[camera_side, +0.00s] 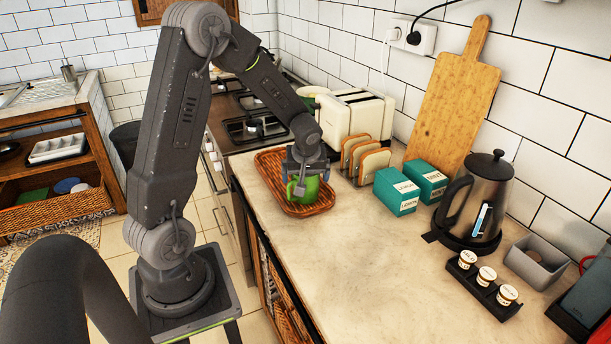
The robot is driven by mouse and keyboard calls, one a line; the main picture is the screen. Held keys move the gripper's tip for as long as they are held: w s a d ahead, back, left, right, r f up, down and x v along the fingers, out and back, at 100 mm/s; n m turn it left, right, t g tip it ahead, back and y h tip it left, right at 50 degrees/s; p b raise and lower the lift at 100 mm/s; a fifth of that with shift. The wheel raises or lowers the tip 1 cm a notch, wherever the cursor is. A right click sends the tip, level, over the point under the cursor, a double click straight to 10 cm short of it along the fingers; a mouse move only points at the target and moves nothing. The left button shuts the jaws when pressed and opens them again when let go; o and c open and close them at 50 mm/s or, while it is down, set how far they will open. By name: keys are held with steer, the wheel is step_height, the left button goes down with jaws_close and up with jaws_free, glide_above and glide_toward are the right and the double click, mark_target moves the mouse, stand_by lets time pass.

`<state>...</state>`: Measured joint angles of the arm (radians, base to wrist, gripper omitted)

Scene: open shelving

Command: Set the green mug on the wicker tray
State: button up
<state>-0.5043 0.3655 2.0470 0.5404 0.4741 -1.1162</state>
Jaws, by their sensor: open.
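The green mug (311,188) is at the wicker tray (270,166), over its right part, and looks upright. It seems to rest on the tray, but its base is partly hidden, so contact is hard to confirm. The tray is a reddish-brown woven oval on the counter, near the stove. My gripper (304,187) points down at the mug, with its fingers around or just in front of it. The jaws are open. The gripper covers part of the mug's left side and rim.
Slices of bread in a rack (365,160), a cream toaster (352,117) and two teal boxes (396,192) stand right of the tray. A kettle (474,205), a black holder with small cups (484,285) and a cutting board (450,110) are farther right. The front counter is clear.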

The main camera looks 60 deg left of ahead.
steer(key=v, duration=1.2)
steer(key=s+d+r+m+t+h, duration=0.2)
steer(key=s+d+m, duration=0.4)
steer(key=d, duration=0.4)
steer(key=s+d+r+m+t+h, duration=0.1)
steer(key=s+d+r+m+h, duration=0.1)
steer(key=s+d+r+m, duration=0.2)
steer(key=s+d+m, duration=0.3)
steer(key=d, duration=0.3)
steer(key=shift+s+d+r+t, duration=0.2)
steer(key=shift+s+r+t, duration=0.15)
steer(key=shift+r+t, duration=0.05)
